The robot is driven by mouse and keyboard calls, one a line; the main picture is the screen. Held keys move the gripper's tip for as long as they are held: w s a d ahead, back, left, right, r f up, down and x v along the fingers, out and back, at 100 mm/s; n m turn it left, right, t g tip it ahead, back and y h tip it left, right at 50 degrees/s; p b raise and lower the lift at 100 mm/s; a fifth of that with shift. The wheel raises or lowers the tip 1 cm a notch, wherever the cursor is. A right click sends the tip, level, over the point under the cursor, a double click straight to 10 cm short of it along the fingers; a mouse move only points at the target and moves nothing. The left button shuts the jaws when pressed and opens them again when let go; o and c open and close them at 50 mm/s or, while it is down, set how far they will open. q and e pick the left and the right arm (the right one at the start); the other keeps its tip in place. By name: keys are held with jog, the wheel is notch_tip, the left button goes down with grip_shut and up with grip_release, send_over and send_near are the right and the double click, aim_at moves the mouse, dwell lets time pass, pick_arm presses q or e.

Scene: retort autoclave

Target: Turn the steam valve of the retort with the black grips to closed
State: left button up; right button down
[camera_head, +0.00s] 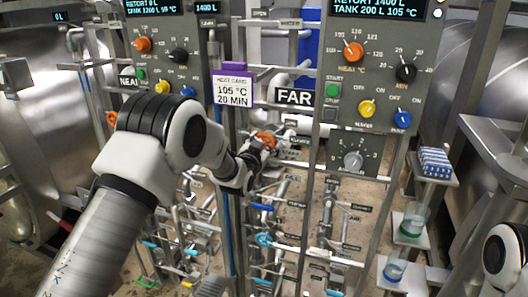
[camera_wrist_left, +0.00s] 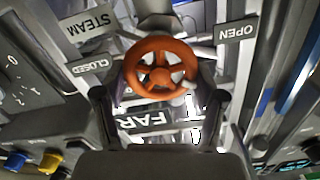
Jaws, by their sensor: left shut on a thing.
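The steam valve has an orange handwheel (camera_head: 265,141). It sits on the pipework in the middle, near the FAR sign (camera_head: 294,97). In the left wrist view the orange wheel (camera_wrist_left: 161,67) fills the upper middle, with a STEAM label (camera_wrist_left: 92,25) and a CLOSED label (camera_wrist_left: 90,65) on its left and an OPEN label (camera_wrist_left: 236,32) on its right. My right gripper is out of view. I cannot make out the retort's black grips.
Two grey control panels (camera_head: 338,120) with knobs and displays stand behind. A purple-edged card (camera_head: 233,90) hangs between them. Pipes with blue and teal handles (camera_head: 264,240) run below. A rack with small shelves (camera_head: 438,178) stands at right, beside large steel vessels.

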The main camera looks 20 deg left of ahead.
pick_arm(q)
jog(key=m+b, duration=0.3)
jog(key=shift+d+f+m, duration=0.1)
jog(key=shift+f+m, duration=0.15)
jog(key=shift+m, duration=0.05)
jog(key=m+b, duration=0.3)
jog(key=shift+d+m, duration=0.1)
jog(key=shift+m, duration=0.2)
jog(key=m+b, duration=0.3)
jog(key=m, duration=0.1)
jog(key=shift+f+m, duration=0.15)
jog(key=shift+m, duration=0.15)
jog(key=m+b, duration=0.2)
jog(key=m, duration=0.1)
jog(key=shift+f+m, duration=0.1)
jog(key=shift+m, duration=0.2)
jog(key=m+b, duration=0.2)
jog(key=m, duration=0.1)
jog(key=shift+f+m, duration=0.15)
jog(key=shift+m, duration=0.25)
jog(key=m+b, duration=0.2)
jog(key=m, duration=0.1)
jog(key=shift+m, duration=0.3)
jog(key=m+b, duration=0.1)
jog(key=m, duration=0.2)
jog(key=shift+f, duration=0.15)
jog(key=shift+a+m+b, duration=0.2)
jog(key=shift+m+b, duration=0.6)
jog(key=shift+m, duration=1)
